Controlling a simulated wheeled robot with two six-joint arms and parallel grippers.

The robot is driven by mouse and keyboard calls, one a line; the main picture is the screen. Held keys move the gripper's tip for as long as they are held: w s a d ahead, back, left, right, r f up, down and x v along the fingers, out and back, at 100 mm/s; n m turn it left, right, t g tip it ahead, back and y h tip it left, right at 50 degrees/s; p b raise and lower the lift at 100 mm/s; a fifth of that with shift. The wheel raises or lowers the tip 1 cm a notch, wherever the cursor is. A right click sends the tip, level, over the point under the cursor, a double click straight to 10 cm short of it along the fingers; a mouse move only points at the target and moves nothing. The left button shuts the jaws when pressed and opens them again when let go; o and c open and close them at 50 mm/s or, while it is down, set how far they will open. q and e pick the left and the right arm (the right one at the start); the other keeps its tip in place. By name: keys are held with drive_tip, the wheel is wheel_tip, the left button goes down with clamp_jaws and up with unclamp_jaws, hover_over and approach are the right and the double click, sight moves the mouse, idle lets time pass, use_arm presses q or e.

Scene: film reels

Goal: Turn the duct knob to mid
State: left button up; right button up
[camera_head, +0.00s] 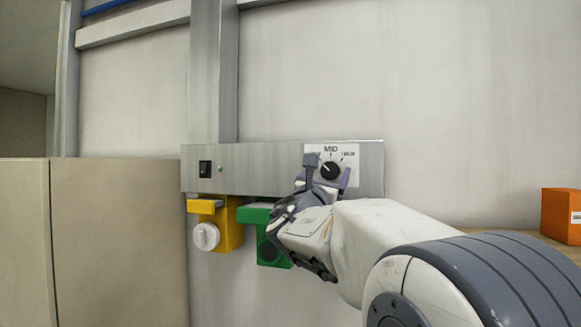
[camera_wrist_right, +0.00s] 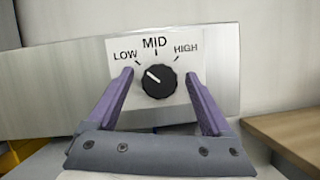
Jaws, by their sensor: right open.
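The black round duct knob (camera_head: 330,170) sits on a white label plate with MID at the top, on a grey wall panel (camera_head: 270,170). In the right wrist view the knob (camera_wrist_right: 159,82) has a white pointer aimed up and left, toward LOW. The marks LOW, MID and HIGH are readable there. My right gripper (camera_head: 328,171) is open, with its purple fingers on either side of the knob. In the right wrist view the fingers (camera_wrist_right: 160,77) show a gap to the knob on both sides. My left gripper is not in view.
A black rocker switch (camera_head: 205,169) is at the panel's left. Below hang a yellow box (camera_head: 230,225) with a white knob and a green box (camera_head: 252,217). A beige cabinet (camera_head: 115,240) stands at left, an orange box (camera_head: 562,216) at right.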

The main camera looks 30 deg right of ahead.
clamp_jaws()
drive_tip(key=shift+f+m+b, duration=0.15)
drive_tip(key=shift+m+b, duration=0.35)
drive_tip(key=shift+b, duration=0.25)
drive_tip(key=m+g+b, duration=0.2)
drive_tip(key=m+b, duration=0.1)
drive_tip(key=m, duration=0.1)
drive_tip(key=shift+f+h+b, duration=0.1)
drive_tip(key=shift+h+b, duration=0.3)
drive_tip(key=m+g+b, duration=0.1)
drive_tip(key=m, duration=0.2)
drive_tip(key=shift+w+g+b, duration=0.1)
drive_tip(key=shift+g+b, duration=0.3)
drive_tip(key=shift+r+m+g+b, duration=0.15)
drive_tip(key=shift+m+g+b, duration=0.2)
drive_tip(key=shift+m, duration=0.6)
drive_tip(key=shift+r+m+g+b, duration=0.15)
drive_tip(key=shift+m+g, duration=0.3)
drive_tip(key=shift+m, duration=0.5)
unclamp_jaws()
